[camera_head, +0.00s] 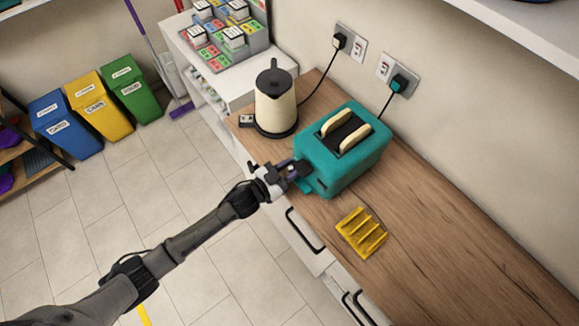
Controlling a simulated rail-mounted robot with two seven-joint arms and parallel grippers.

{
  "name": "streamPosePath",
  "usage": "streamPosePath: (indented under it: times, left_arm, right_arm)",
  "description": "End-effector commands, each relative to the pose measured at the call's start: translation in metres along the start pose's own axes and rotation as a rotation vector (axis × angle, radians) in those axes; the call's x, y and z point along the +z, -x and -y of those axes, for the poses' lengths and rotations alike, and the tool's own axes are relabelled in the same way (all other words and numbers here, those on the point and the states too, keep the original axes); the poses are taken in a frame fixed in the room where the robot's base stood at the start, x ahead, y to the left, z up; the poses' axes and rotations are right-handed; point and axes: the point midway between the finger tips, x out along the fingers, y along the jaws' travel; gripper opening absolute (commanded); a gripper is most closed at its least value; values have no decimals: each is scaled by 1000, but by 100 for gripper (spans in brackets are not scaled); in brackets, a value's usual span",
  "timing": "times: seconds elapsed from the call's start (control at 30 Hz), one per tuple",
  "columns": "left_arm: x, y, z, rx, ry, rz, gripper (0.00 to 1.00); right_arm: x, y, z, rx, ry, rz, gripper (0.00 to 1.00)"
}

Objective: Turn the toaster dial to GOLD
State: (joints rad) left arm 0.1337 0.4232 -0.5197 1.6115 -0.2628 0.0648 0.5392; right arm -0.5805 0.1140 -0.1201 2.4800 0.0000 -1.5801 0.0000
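The teal toaster (358,172) stands on the wooden counter, with two cream bread slices (337,123) in its top slots. My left gripper (299,170) is at the toaster's left end face, close against it or touching. The gripper covers the part of that face where its fingers are, so I cannot see the dial or its setting. The fingers are too small and dark to tell whether they are open or shut on something. My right gripper is not in view.
A cream kettle (275,105) stands behind the toaster on its dark base. A yellow toast rack (361,233) lies in front of it. Plugs and cords (398,84) run to the wall sockets. The counter (455,255) to the right is clear. Drawer handles (305,230) project below the edge.

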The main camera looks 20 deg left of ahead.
Motion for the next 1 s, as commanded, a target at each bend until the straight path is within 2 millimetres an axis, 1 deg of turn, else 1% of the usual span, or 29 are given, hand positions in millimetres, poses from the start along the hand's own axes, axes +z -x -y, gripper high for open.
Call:
streamPosePath:
  times: [0.2, 0.6, 0.8, 1.0]
  left_arm:
    - [-1, 0, 0, -1, -196, 1, 7]
    - [0, 0, -1, 0, -562, 0, 7]
    - [0, 0, 0, 0, -707, 1, 7]
    - [1, 0, 0, 0, -809, 1, 7]
  right_arm:
    - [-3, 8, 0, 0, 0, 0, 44]
    - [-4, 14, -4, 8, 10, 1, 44]
    - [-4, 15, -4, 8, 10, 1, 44]
    - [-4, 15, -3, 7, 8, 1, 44]
